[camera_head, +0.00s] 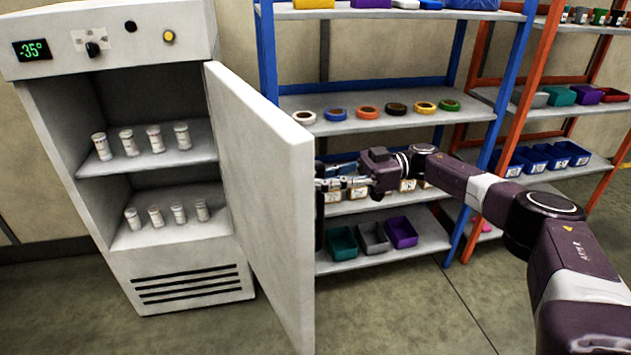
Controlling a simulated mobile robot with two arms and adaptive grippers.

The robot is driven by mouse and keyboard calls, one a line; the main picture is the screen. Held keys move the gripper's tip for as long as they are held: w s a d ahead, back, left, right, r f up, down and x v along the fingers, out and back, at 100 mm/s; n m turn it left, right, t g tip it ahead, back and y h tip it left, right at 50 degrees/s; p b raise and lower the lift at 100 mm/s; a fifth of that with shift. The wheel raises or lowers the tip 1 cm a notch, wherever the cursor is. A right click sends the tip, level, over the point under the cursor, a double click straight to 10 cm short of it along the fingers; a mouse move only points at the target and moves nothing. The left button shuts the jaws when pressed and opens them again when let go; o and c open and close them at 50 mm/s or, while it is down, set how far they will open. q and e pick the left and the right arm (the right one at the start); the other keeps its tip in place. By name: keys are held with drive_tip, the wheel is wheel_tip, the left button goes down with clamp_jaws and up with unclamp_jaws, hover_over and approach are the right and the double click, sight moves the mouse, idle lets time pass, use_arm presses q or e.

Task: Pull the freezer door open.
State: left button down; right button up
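The white freezer (185,288) stands at the left with a green "-35°" display on its top panel. Its door (258,190) is swung wide open toward me, hinged on the right side, so both inner shelves show. A dark upright handle (319,215) shows in part past the door's free edge, on the outer face. My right gripper (328,183) reaches in from the right and is at this handle. The door edge hides part of the fingertips, so I cannot tell whether they are closed on it. My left gripper is not in view.
Several white jars (154,138) stand on the freezer's shelves. Behind the door, a blue-framed shelf (385,123) holds tape rolls and bins. An orange-framed shelf (540,112) with bins stands further right. The floor (400,305) in front is clear.

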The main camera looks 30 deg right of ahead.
drive_tip(key=o, duration=0.4)
drive_tip(key=shift+s+d, duration=0.1)
drive_tip(key=shift+s, duration=0.1)
drive_tip(key=shift+o, duration=0.2)
drive_tip(key=shift+w, duration=0.1)
drive_tip(key=s+d, duration=0.1)
drive_tip(key=d, duration=0.6)
drive_tip(key=shift+s+d, duration=0.15)
drive_tip(key=shift+d, duration=0.05)
